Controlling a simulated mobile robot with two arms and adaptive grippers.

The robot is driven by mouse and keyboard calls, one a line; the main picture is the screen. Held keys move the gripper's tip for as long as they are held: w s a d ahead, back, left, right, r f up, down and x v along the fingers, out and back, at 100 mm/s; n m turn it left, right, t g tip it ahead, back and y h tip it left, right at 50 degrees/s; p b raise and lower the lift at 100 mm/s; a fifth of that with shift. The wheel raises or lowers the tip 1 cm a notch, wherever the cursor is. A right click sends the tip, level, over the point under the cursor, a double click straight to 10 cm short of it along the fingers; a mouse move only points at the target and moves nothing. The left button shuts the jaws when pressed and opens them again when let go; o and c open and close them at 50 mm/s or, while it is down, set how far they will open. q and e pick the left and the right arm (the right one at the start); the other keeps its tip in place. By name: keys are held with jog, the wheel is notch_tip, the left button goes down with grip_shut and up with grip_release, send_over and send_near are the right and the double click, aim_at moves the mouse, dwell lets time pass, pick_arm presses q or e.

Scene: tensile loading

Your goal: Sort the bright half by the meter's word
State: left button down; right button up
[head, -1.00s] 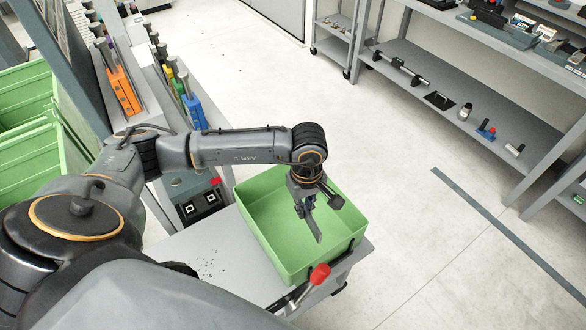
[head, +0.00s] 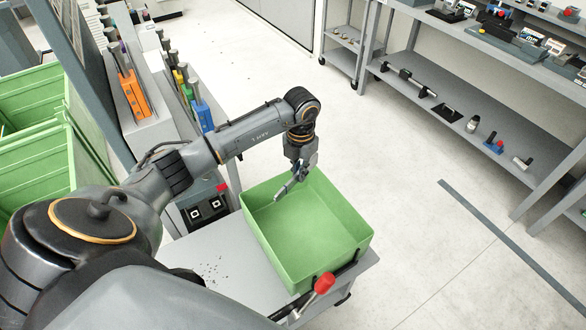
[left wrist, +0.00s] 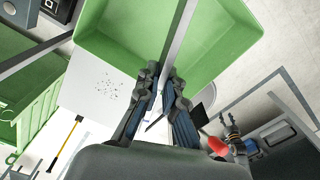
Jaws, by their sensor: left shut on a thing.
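My left gripper (head: 299,166) is above the back left part of an open green bin (head: 352,240). It is shut on a flat grey metal strip (head: 287,188), which slants down to the left over the bin. In the left wrist view the strip (left wrist: 181,32) runs up from between the fingers (left wrist: 160,92) across the green bin (left wrist: 232,40). The bin's visible floor looks empty. Small meter-like devices (head: 530,38) with displays sit on the right bench, but their words are too small to read.
The bin stands on a grey cart top (head: 225,255) with dark specks. A red-knobbed lever (head: 324,283) is at its front edge. Larger green bins (head: 35,165) stand at left. Orange (head: 134,96) and blue (head: 204,113) holders line the left bench. Open floor lies right of the cart.

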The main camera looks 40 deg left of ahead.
pick_arm(q)
notch_tip(320, 180, down, 5)
jog(key=b, duration=0.3)
jog(key=shift+w+f, duration=0.1)
jog(key=c, duration=1.4)
grip_release()
notch_tip(320, 180, up, 12)
